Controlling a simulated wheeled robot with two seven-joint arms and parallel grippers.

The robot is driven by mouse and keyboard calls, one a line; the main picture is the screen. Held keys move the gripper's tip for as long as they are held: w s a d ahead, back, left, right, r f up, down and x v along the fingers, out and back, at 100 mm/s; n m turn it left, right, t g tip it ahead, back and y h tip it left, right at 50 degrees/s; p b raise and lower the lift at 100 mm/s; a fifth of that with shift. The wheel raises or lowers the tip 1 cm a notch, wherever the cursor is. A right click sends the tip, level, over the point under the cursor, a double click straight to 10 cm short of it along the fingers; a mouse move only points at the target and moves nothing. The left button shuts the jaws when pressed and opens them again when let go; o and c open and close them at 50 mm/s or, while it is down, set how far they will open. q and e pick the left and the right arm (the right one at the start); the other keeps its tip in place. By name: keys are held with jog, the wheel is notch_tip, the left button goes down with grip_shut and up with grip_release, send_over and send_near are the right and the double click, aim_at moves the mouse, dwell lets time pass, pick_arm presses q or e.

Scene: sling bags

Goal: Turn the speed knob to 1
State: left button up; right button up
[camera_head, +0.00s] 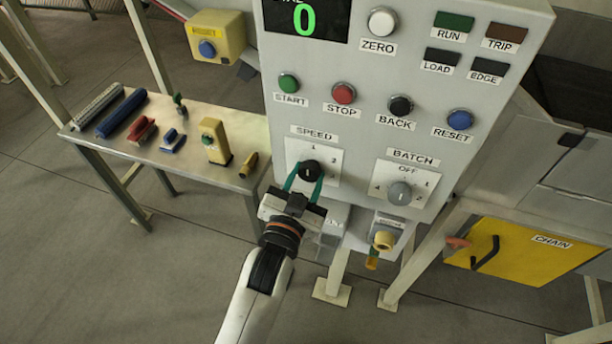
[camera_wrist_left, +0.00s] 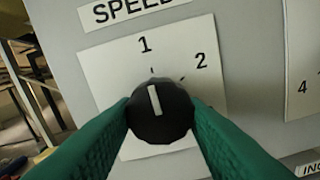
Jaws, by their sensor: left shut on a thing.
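The black speed knob (camera_head: 309,170) sits on a white plate (camera_head: 331,160) marked 1 and 2, under the SPEED label on the grey control panel. In the left wrist view, the knob (camera_wrist_left: 160,110) has a white pointer line aimed nearly straight up, close to the tick below the 1. My left gripper (camera_head: 303,182) has green fingers, shut on the knob from both sides; they also show in the left wrist view (camera_wrist_left: 160,118). The lower part of the dial plate is partly hidden by the fingers. My right gripper is not in view.
The grey batch knob (camera_head: 399,193) is to the right on the same panel. Start (camera_head: 289,83), stop (camera_head: 344,93), back (camera_head: 400,106) and reset (camera_head: 459,119) buttons sit above. A bench (camera_head: 185,180) with tools stands at left.

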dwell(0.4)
pick_arm(q)
jog(key=o, duration=1)
jog(key=shift+c, duration=0.2)
jog(key=shift+s+a+f, duration=0.1)
jog(key=shift+s+f, duration=0.05)
jog(key=shift+s, duration=0.2)
jog(key=b+v, duration=0.4)
jog(key=v, duration=0.7)
jog(key=shift+s, duration=0.1)
